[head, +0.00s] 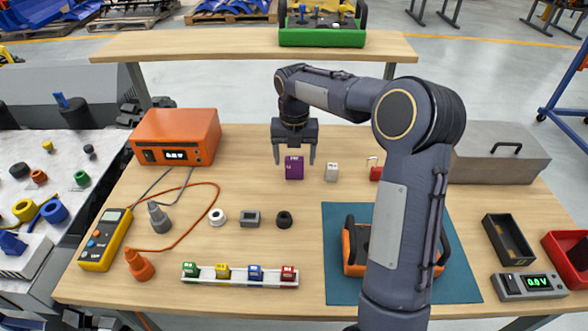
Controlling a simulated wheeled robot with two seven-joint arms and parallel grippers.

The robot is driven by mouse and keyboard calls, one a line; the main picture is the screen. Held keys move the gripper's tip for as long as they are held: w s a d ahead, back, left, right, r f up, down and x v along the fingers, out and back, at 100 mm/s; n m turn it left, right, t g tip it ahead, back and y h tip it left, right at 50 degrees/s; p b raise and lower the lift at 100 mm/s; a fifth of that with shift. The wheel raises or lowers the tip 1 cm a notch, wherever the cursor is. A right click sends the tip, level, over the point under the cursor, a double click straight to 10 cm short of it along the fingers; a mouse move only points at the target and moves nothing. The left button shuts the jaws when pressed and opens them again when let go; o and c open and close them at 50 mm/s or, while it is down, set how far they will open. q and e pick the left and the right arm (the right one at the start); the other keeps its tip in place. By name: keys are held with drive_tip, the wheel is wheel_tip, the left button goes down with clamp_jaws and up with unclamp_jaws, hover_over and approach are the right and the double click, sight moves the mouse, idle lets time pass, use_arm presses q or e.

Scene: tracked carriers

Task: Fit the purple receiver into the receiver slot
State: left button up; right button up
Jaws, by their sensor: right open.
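The purple receiver (294,169) is a small block with pale marks on its front, standing upright on the wooden table. My right gripper (294,157) points down over it, open, with one finger to each side of the block. Gaps show between the fingers and the block. An orange carrier (352,250) with black handles sits on a teal mat (338,288), and my right arm hides much of it. I cannot make out the receiver slot. My left gripper is not in view.
A white rail (240,278) with several coloured blocks lies in front. An orange meter box (176,137) is at left, a grey case (498,152) at right.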

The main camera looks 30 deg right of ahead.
drive_tip(key=shift+f, duration=0.95)
drive_tip(key=c, duration=1.1)
drive_tip(key=shift+r, duration=0.15)
